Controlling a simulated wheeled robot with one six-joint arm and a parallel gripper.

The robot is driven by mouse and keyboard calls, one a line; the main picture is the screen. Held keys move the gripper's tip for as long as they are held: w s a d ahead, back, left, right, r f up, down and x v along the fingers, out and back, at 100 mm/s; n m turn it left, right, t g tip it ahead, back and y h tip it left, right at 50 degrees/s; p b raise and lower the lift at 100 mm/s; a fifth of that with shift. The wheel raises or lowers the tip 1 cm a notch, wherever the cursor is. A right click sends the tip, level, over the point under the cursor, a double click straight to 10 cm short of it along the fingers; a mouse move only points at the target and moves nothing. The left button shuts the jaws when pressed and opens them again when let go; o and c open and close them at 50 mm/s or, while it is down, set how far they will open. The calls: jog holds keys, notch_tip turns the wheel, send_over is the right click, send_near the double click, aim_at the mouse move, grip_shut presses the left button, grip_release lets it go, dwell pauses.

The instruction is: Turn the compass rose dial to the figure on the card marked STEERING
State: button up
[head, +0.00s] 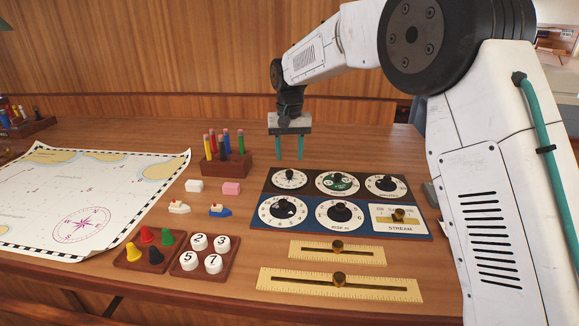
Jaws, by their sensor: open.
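The dial panel (312,196) lies on the table right of centre. Its back-left dial (290,179) is a small white one with a dark star-like centre, and it looks like the compass rose dial. Its figures and pointer setting are too small to read. My gripper (289,157) points down with two teal fingers apart and nothing between them. It appears above and behind that dial, not touching it; the exact gap is hard to judge. I cannot make out a card marked STEERING in this view.
Other dials, including a green one (338,184), and a STREAM slider (398,217) share the panel. A marker holder (226,164) stands left of my gripper. Brass-knobbed rulers (300,282), a numbered-knob tray (206,254), a peg tray (132,262) and a chart (40,190) lie around.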

aim_at(290, 171)
notch_tip(290, 171, down, 5)
dwell(0.3)
grip_shut()
jog(key=shift+n, duration=2.9)
